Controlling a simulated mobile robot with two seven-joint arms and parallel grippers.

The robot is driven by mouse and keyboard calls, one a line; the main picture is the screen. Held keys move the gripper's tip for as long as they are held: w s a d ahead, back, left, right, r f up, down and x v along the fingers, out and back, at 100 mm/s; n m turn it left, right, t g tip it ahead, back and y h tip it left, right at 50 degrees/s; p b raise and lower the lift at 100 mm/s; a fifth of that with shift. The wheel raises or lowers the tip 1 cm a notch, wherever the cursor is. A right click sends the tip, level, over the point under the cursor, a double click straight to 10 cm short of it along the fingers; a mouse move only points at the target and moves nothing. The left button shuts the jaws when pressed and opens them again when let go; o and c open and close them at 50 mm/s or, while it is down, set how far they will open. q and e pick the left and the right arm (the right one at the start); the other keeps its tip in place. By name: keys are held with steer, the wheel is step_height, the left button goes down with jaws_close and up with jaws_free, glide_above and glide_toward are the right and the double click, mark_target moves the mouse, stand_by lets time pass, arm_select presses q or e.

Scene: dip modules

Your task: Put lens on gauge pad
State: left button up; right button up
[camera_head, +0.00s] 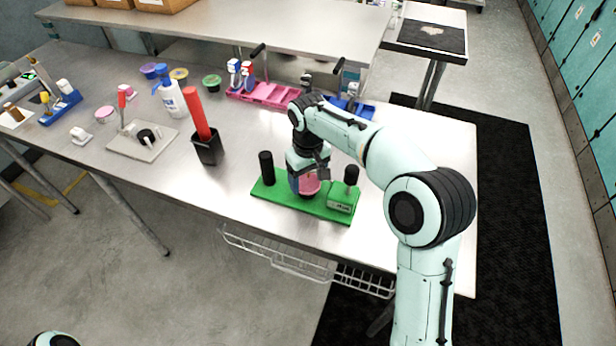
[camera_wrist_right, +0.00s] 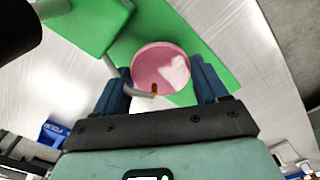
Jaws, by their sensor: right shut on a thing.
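The lens looks like a round pink disc (camera_head: 311,185). It also shows in the right wrist view (camera_wrist_right: 155,65), with a pale glare patch on it. My right gripper (camera_head: 308,182) is shut on it, with one dark blue finger on each side. I cannot tell whether the disc touches the pad, which is hidden under the disc and gripper. My left gripper is not in view.
A black cup with a red stick (camera_head: 207,150) stands to the left. A pink rack (camera_head: 270,95) and a blue rack (camera_head: 352,106) stand behind my right arm. A grey plate with a lever (camera_head: 143,140) lies farther left. The table's front edge is close to the green base.

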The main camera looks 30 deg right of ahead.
mark_target(308, 183)
steer(key=shift+f, duration=0.15)
steer(key=o, duration=1)
arm_select(q)
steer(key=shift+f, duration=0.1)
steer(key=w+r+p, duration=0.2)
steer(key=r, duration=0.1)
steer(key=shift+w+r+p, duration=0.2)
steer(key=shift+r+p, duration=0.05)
steer(key=shift+p, duration=0.05)
arm_select(e)
step_height(308, 183, up, 12)
steer(key=shift+r, duration=0.2)
